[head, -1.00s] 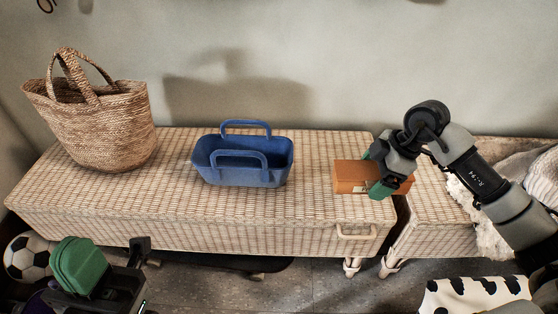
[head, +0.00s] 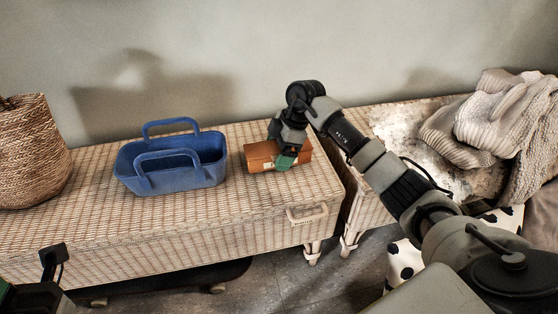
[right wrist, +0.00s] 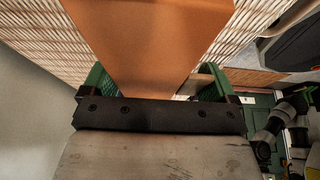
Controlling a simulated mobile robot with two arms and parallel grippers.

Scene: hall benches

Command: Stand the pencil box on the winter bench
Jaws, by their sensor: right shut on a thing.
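The pencil box, an orange-brown block (head: 260,155), is at the right end of the left wicker bench (head: 230,215). It lies lengthwise; I cannot tell whether it rests on the wicker or hangs just above. My right gripper (head: 287,155) is shut on it from above, with green fingers on either side. In the right wrist view the box (right wrist: 150,40) fills the space between the fingers (right wrist: 155,85). A second wicker bench (head: 365,208) stands to the right, bearing knitted cloth and pale fleece; it looks like the winter bench. My left gripper (head: 40,275) shows only partly, at the lower left.
A blue handled basket (head: 172,165) stands left of the box, and a woven bag (head: 30,150) at the far left. Grey knitwear (head: 490,130) and mottled fleece (head: 410,130) cover much of the right bench. A narrow gap separates the benches.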

